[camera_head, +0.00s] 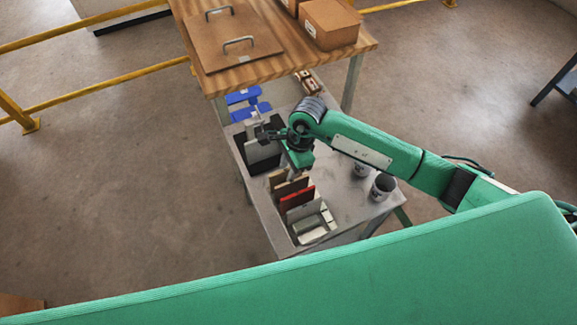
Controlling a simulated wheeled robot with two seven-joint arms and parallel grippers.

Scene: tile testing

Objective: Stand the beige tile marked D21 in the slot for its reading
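My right gripper (268,134) is at the left end of the green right arm, over the grey table. It is beside a small pale piece and a black block (262,157), next to a blue device (245,97). It is too small to tell whether its fingers are open or shut on something. In front of it, a row of upright tiles stands in a rack: a tan or beige tile (277,180), a red tile (297,199) and others. No D21 marking or slot label is readable. My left gripper is not in view.
Two grey cups (382,186) stand on the right of the grey table (345,205). A wooden table (275,55) behind carries a handled board (225,42) and cardboard boxes (330,22). Yellow rails (115,80) run at the left.

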